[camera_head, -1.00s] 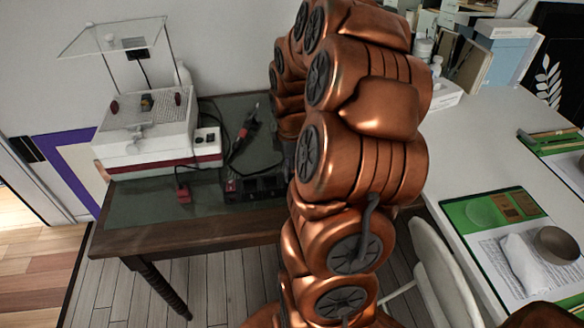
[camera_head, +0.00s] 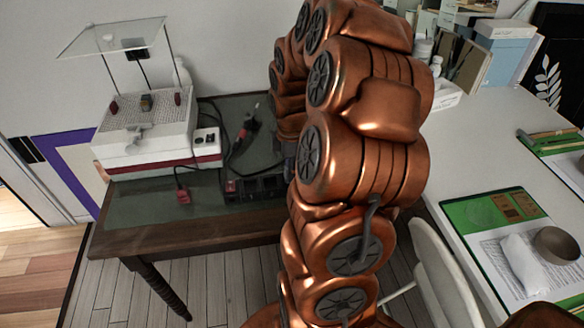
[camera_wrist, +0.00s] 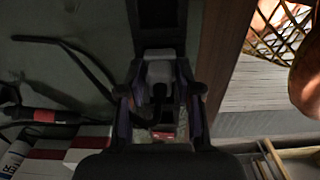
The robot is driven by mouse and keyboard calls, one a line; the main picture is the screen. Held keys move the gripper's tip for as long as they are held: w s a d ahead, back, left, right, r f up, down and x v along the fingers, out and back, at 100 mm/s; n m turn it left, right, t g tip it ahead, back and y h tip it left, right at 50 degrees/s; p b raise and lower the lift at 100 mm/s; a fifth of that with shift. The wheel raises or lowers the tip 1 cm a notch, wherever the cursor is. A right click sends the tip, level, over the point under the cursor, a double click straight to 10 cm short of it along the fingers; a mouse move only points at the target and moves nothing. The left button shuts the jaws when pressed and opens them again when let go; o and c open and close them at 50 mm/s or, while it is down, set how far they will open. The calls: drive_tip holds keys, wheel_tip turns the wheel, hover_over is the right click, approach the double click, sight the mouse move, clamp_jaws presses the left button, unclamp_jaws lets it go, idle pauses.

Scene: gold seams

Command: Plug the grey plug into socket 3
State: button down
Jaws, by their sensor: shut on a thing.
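The grey plug (camera_wrist: 160,72) is between the fingers of my gripper (camera_wrist: 160,84) in the wrist view, and the gripper is shut on it. A dark power strip (camera_wrist: 158,14) lies just beyond the plug at the top of that view. In the head view the strip (camera_head: 262,187) lies on the dark table, with a red switch at its left end. My arm hides the gripper and the plug there. I cannot tell whether the plug touches or enters a socket, and no socket numbers are legible.
A red plug (camera_head: 183,195) on a black cable lies left of the strip. Behind them are a white machine (camera_head: 145,135) with a clear panel and a red-and-black tool (camera_head: 244,132). The dark table's (camera_head: 140,208) front left is clear. A white table (camera_head: 480,140) stands right.

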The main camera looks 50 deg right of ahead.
drive_tip(key=shift+f+b, duration=0.4)
drive_tip(key=shift+f, duration=0.2)
idle(0.7)
drive_tip(key=c, duration=0.7)
unclamp_jaws()
wheel_tip(320, 180, up, 12)
idle(0.6)
